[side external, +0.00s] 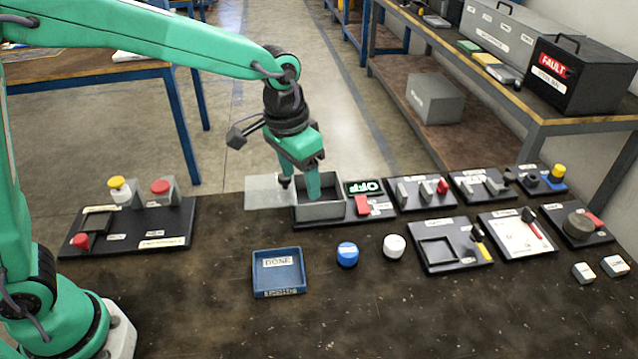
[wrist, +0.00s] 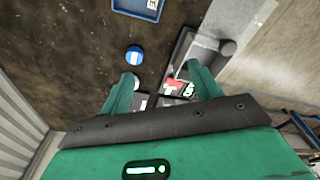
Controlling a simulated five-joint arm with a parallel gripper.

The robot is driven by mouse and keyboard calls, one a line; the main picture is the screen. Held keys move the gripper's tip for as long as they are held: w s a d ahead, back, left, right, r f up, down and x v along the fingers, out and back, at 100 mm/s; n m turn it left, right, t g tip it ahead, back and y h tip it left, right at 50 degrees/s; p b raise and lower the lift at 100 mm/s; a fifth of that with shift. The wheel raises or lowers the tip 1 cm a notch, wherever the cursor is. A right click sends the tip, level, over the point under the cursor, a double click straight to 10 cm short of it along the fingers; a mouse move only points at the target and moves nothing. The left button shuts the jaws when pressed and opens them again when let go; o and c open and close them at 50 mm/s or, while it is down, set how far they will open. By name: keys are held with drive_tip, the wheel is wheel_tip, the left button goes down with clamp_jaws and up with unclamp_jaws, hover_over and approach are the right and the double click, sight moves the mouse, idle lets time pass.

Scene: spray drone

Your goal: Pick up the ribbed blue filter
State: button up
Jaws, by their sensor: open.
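The blue filter (side external: 347,254) is a small round blue piece with a pale label on top, standing on the dark table right of the blue DONE tray (side external: 278,289). It also shows in the wrist view (wrist: 134,54), beyond the left fingertip. Its ribbing is too small to make out. My gripper (side external: 299,185) is open and empty, over the grey open box behind the filter in the side view. One green finger overlaps the box opening; I cannot tell how deep it reaches. In the wrist view the two fingers (wrist: 163,73) are spread apart, with the filter outside them.
The grey open box (side external: 322,211) has an OFF sign (side external: 365,187) and a red switch (side external: 375,206) beside it. A white round piece (side external: 394,246) stands close right of the filter. Several black panels fill the right side. The table in front of the filter is clear.

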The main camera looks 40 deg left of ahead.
drive_tip(key=m+g, duration=0.1)
hover_over(348, 250)
drive_tip(key=shift+y, duration=0.3)
wheel_tip(348, 250, down, 10)
drive_tip(key=shift+f, duration=3.9)
drive_tip(key=c, duration=1.1)
drive_tip(key=shift+o, duration=0.2)
drive_tip(key=shift+r, duration=0.15)
drive_tip(key=shift+r, duration=0.6)
drive_tip(key=r, duration=0.3)
drive_tip(key=shift+s+d+r, duration=0.1)
drive_tip(key=shift+s+d, duration=0.15)
drive_tip(key=shift+s, duration=0.05)
drive_tip(key=s+d+r, duration=0.5)
drive_tip(key=s+r, duration=0.1)
drive_tip(key=s, duration=0.3)
drive_tip(key=shift+s+d+r, duration=0.15)
drive_tip(key=shift+s+r, duration=0.05)
drive_tip(key=shift+s, duration=0.05)
